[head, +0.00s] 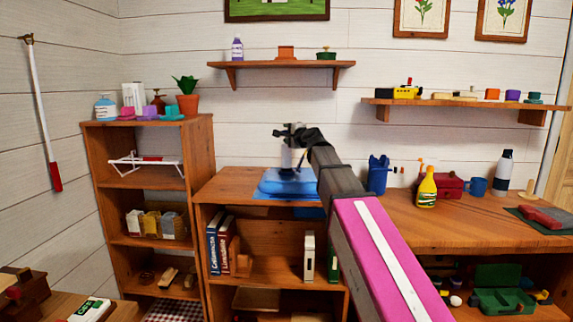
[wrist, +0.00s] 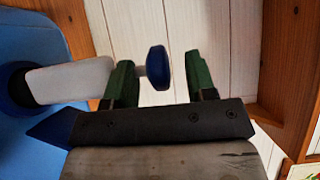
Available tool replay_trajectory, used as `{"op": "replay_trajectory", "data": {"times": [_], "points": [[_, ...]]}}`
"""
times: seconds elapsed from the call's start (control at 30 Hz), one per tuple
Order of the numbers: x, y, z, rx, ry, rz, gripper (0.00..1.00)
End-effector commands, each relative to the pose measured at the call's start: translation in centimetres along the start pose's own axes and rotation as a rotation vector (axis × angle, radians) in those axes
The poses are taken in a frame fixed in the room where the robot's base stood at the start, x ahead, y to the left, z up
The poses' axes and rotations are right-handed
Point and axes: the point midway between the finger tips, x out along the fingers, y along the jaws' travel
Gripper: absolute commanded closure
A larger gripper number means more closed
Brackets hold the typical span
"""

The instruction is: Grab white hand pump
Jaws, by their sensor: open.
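The white hand pump (head: 291,158) stands upright on a folded blue item (head: 272,187) on top of the wooden shelf unit. In the wrist view its pale cylinder (wrist: 75,80) lies sideways in the picture, with a dark blue foot at left and a blue knob (wrist: 158,68) on a thin rod at right. My gripper (wrist: 160,80) is open. Its green fingers appear on either side of the knob, the left one covering part of the rod. I cannot tell whether they touch the pump. In the head view my gripper (head: 297,133) is at the pump's top and partly hides it.
A wall shelf (head: 280,64) hangs above the pump. A taller bookcase (head: 160,205) stands to the left. On the long wooden top (head: 430,230) at right are a blue container (head: 377,174), a yellow bottle (head: 427,188) and a blue mug (head: 475,187).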

Motion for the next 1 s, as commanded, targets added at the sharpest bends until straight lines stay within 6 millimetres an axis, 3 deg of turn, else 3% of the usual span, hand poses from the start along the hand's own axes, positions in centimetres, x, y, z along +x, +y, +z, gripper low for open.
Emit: {"op": "replay_trajectory", "data": {"times": [0.1,0.33,0.37,0.5,1.0], "points": [[1.53,0.00,-0.03,0.000,0.000,0.000,0.49],[1.54,0.04,0.04,0.000,0.000,0.000,0.49],[1.53,0.04,0.04,0.000,0.000,0.000,0.55],[1.52,0.04,0.03,0.000,0.000,0.000,1.00],[1.55,-0.57,0.01,0.000,0.000,-0.001,1.00]]}}
